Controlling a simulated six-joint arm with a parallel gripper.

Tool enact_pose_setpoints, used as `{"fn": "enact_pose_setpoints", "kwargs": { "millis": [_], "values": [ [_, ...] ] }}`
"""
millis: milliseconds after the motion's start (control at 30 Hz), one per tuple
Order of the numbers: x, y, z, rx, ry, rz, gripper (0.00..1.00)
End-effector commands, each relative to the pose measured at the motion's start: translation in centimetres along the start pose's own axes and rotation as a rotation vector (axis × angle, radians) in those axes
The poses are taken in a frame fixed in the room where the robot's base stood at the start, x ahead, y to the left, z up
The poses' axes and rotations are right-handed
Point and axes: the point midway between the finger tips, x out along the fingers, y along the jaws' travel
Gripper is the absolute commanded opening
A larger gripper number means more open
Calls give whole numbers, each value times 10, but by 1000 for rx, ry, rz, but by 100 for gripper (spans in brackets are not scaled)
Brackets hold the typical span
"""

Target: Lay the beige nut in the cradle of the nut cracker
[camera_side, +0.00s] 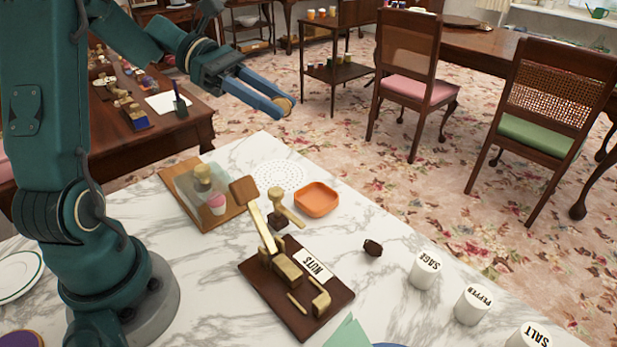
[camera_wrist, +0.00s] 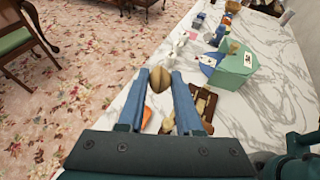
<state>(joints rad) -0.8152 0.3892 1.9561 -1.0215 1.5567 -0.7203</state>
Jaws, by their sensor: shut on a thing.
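My gripper (camera_side: 274,102) is raised well above the marble counter, on the far side, with its blue fingers shut on the beige nut (camera_side: 287,105). In the wrist view the nut (camera_wrist: 158,82) sits between the fingertips (camera_wrist: 159,77). The nut cracker (camera_side: 335,296) is a dark wooden base with brass blocks, a raised lever and a card reading NUTS. It stands on the counter below and nearer the side camera, apart from my gripper. In the wrist view it is partly hidden behind the right finger (camera_wrist: 203,98). I cannot make out the cradle clearly.
An orange dish (camera_side: 317,199), a brass-and-wood stamp-like tool (camera_side: 279,218) and a wooden board (camera_side: 181,172) stand behind the cracker. A dark brown nut (camera_side: 373,248) lies to its right. White jars (camera_side: 425,270) line the right edge. The air around my gripper is clear.

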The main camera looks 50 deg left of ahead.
Motion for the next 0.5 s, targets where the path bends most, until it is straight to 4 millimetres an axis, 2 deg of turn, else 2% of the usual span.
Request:
{"fn": "enact_pose_setpoints", "kwargs": {
  "millis": [200,500],
  "values": [
    [2,-17,6,-61,0,147,0],
    [9,-24,-1,-88,1,211,0]
  ]
}}
